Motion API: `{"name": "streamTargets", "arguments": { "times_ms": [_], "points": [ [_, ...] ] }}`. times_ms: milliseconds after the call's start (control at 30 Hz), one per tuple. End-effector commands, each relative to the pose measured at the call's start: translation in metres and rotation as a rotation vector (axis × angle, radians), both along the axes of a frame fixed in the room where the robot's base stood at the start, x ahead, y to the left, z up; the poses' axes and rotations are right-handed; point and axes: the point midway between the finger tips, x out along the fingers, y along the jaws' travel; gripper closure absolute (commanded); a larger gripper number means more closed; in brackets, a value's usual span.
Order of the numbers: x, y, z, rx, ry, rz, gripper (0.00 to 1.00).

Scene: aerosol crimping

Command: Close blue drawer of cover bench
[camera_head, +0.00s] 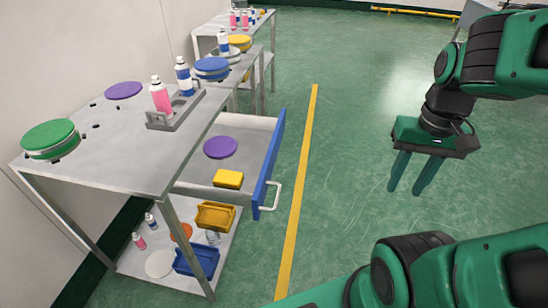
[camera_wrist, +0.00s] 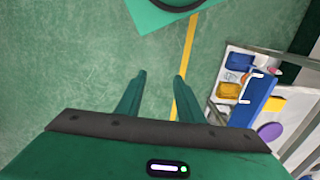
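The cover bench (camera_head: 105,165) is a grey metal table on the left. Its blue drawer (camera_head: 269,165) is pulled out to the right, with a white handle (camera_head: 272,197) on the blue front. Inside the drawer lie a purple disc (camera_head: 220,147) and a yellow block (camera_head: 228,179). In the wrist view the blue drawer front (camera_wrist: 254,96) and its handle (camera_wrist: 238,88) show at the right. My gripper (camera_head: 405,190) hangs over open floor, well right of the drawer, fingers pointing down and apart. In the wrist view my gripper (camera_wrist: 163,76) is open and empty.
A yellow floor line (camera_head: 298,190) runs between drawer and gripper. The bench top holds a green lid (camera_head: 50,138), a purple lid (camera_head: 124,90) and bottles in a holder (camera_head: 176,112). Bins (camera_head: 197,260) stand on the lower shelf. Floor by the gripper is clear.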

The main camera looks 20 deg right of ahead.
Motion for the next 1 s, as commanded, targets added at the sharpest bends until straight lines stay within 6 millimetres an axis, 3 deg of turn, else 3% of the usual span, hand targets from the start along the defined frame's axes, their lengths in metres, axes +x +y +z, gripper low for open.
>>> {"name": "streamTargets", "arguments": {
  "times_ms": [33, 133, 367, 500, 700, 833, 1000],
  "points": [
    [0.007, -0.001, -0.002, -0.006, -0.012, 0.007, 0.79],
    [0.035, -0.002, -0.011, -0.018, -0.049, 0.040, 1.00],
    [0.132, 0.008, -0.045, -0.014, -0.215, 0.130, 1.00],
    [0.188, 0.026, -0.066, 0.025, -0.330, 0.161, 1.00],
    [0.256, 0.056, -0.091, 0.110, -0.490, 0.161, 1.00],
    [0.283, 0.071, -0.100, 0.157, -0.565, 0.142, 1.00],
    [0.299, 0.079, -0.104, 0.186, -0.611, 0.126, 1.00]
  ]
}}
